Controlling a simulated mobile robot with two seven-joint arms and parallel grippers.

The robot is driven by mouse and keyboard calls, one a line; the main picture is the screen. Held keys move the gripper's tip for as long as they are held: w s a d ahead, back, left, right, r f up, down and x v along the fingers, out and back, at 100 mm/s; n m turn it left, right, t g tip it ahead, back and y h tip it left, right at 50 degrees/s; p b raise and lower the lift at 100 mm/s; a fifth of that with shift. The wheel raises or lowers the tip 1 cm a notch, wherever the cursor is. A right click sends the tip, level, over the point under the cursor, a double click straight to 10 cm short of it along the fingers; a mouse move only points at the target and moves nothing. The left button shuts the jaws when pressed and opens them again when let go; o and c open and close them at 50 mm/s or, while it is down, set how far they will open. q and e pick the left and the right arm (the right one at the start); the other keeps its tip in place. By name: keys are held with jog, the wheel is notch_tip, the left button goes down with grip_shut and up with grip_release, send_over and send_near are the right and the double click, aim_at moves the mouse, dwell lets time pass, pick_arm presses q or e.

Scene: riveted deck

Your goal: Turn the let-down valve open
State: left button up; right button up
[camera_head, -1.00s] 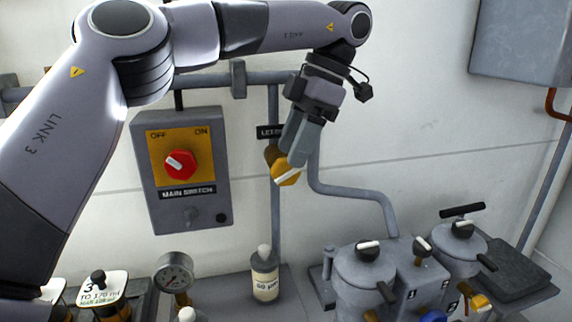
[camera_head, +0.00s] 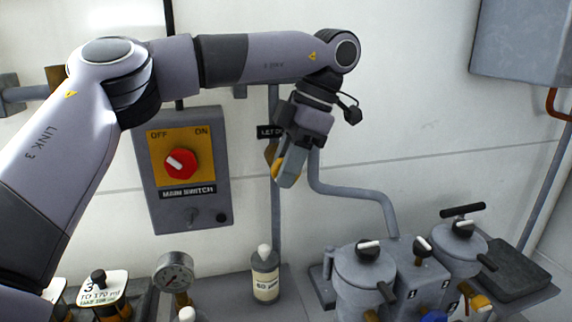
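The let-down valve has a yellow knob (camera_head: 270,151) on the vertical pipe, just below a dark label that is partly covered. My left gripper (camera_head: 284,174) points down in front of the knob, and its grey fingers hide most of it. Only yellow bits and a pale stripe show at the fingers' left edge. The fingers overlap the knob in the picture. I cannot tell whether they grip it or how the knob is turned. My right gripper is not in view.
A main switch box (camera_head: 188,208) with a red knob is on the wall to the left. Below stand a pressure gauge (camera_head: 173,272), a labelled bottle (camera_head: 265,279) and a grey unit with lidded pots (camera_head: 364,271). A grey wall cabinet (camera_head: 522,40) hangs upper right.

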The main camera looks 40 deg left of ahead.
aim_at(272, 173)
pick_arm(q)
jog(key=shift+s+a+f+t+h+b, duration=0.15)
jog(key=shift+t+h+b, duration=0.6)
jog(key=shift+b, duration=0.45)
jog(key=shift+s+a+f+t+h+b, duration=0.15)
jog(key=shift+t+h+b, duration=0.55)
jog(key=shift+b, duration=0.5)
jog(key=shift+t+h+b, duration=0.55)
jog(key=shift+t+b, duration=0.2)
jog(key=shift+b, duration=0.3)
jog(key=shift+r+t+h+b, duration=0.2)
jog(key=shift+t+h+b, duration=0.1)
jog(key=shift+t+b, duration=0.3)
jog(key=o, duration=1)
jog(key=shift+c, duration=0.2)
jog(key=shift+r, duration=0.1)
jog(key=shift+p+v, duration=0.55)
jog(key=shift+v, duration=2.95)
